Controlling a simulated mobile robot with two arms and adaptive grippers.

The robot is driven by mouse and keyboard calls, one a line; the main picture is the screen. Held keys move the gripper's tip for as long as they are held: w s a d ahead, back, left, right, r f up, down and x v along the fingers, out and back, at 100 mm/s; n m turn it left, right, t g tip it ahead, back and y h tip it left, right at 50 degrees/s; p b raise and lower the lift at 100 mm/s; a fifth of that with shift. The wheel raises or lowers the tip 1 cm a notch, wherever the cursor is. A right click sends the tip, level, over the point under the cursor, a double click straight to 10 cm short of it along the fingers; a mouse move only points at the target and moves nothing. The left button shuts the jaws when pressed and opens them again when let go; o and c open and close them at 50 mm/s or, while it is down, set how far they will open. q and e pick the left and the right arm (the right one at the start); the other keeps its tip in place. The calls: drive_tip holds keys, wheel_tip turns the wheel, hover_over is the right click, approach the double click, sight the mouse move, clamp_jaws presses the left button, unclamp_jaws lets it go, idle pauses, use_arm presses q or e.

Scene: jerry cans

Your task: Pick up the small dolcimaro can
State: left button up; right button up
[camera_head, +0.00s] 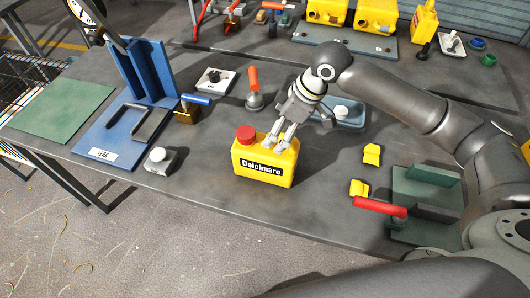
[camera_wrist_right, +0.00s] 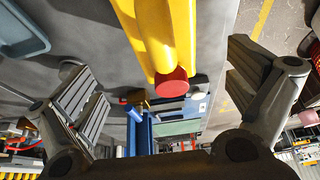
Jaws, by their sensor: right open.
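The small yellow Dolcimaro can (camera_head: 263,165) with a red cap stands upright on the grey table near its front edge. My right gripper (camera_head: 283,138) is above and behind the can's handle, with its fingers pointing down at it. In the right wrist view the can (camera_wrist_right: 165,30) and its red cap lie between the two widely spread fingers (camera_wrist_right: 165,95). The fingers are open, and I see no grip on the can. My left gripper is in neither view.
A blue tray (camera_head: 345,112) lies behind my right gripper. Yellow pieces (camera_head: 358,188) and a red-handled tool (camera_head: 380,207) lie on the right. Larger yellow cans (camera_head: 376,15) stand at the back.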

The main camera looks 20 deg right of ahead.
sight(266, 153)
drive_tip(key=shift+x, duration=0.9)
drive_tip(key=shift+a+f, duration=0.15)
drive_tip(key=shift+f, duration=0.15)
drive_tip(key=x, duration=0.1)
drive_tip(key=p+x, duration=0.1)
drive_tip(key=x, duration=0.1)
drive_tip(key=shift+s+a+f, duration=0.15)
drive_tip(key=shift+a+f, duration=0.05)
drive_tip(key=shift+f, duration=0.15)
drive_tip(key=shift+a+f+p, duration=0.1)
drive_tip(key=shift+f+p, duration=0.2)
drive_tip(key=shift+f, duration=0.25)
drive_tip(key=c, duration=1.1)
drive_tip(key=shift+c, duration=1.2)
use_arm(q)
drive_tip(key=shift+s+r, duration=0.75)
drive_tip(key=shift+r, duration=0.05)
